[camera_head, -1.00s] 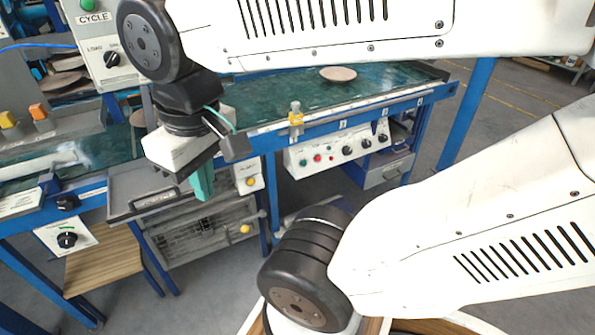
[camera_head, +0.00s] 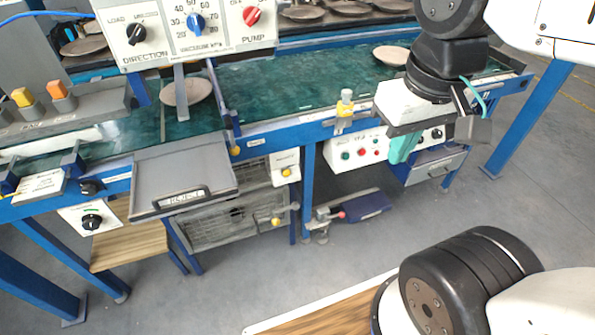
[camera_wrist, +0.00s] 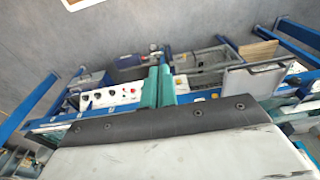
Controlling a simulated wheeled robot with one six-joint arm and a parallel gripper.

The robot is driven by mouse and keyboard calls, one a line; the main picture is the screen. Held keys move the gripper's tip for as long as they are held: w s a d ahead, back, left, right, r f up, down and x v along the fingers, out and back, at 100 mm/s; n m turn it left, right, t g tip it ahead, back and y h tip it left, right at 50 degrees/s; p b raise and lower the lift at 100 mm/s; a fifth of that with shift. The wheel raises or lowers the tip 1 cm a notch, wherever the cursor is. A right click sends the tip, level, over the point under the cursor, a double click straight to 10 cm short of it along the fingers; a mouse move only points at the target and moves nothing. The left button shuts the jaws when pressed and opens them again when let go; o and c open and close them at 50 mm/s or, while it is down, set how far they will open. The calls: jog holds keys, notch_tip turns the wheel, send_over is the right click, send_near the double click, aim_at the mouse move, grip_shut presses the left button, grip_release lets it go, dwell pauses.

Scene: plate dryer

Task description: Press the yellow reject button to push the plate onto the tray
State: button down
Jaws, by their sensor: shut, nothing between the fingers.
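The grey tray (camera_head: 185,168), with a handle and a label on its front, sits below the front edge of the green belt. A plate (camera_head: 186,91) lies on the belt behind the tray, and another plate (camera_head: 392,55) lies farther right. A small white box (camera_head: 284,158) right of the tray carries a yellow button (camera_head: 286,172); I cannot read its label. My gripper (camera_head: 403,148), with teal fingers, is shut and empty, well right of these buttons. In the wrist view, its fingers (camera_wrist: 157,86) are together; the tray (camera_wrist: 252,78) shows at right.
A white control panel (camera_head: 357,150) with several buttons and knobs hangs under the belt, beside my gripper in the picture. A yellow fitting (camera_head: 345,108) stands on the belt's front rail. Blue legs hold the table up. Grey floor (camera_head: 250,270) in front is clear.

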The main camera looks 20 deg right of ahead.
jog(key=w+d+f+g+h, duration=0.2)
jog(key=w+d+f+h, duration=0.3)
jog(key=w, duration=0.4)
jog(key=w+d+f+g+h, duration=0.2)
jog(key=w+d+f+h, duration=0.15)
jog(key=w+h, duration=0.4)
jog(key=w+a+f+n+t+h, duration=0.25)
jog(key=w+f+t+h, duration=0.2)
jog(key=w+f, duration=0.55)
jog(key=w+a+f+n+t+y, duration=0.2)
jog(key=a+f+t, duration=0.1)
jog(key=f, duration=0.5)
jog(key=w+a+f+n+t+y, duration=0.2)
jog(key=a+f+n+t, duration=0.1)
jog(key=f, duration=0.5)
jog(key=w+a+f+n+t+y, duration=0.2)
jog(key=a+f+n+t, duration=0.1)
jog(key=f+t, duration=0.4)
jog(key=shift+a+f+y, duration=0.3)
jog(key=shift+a+f, duration=0.35)
jog(key=shift+f, duration=0.2)
jog(key=shift+w+n, duration=0.15)
jog(key=shift+n, duration=0.1)
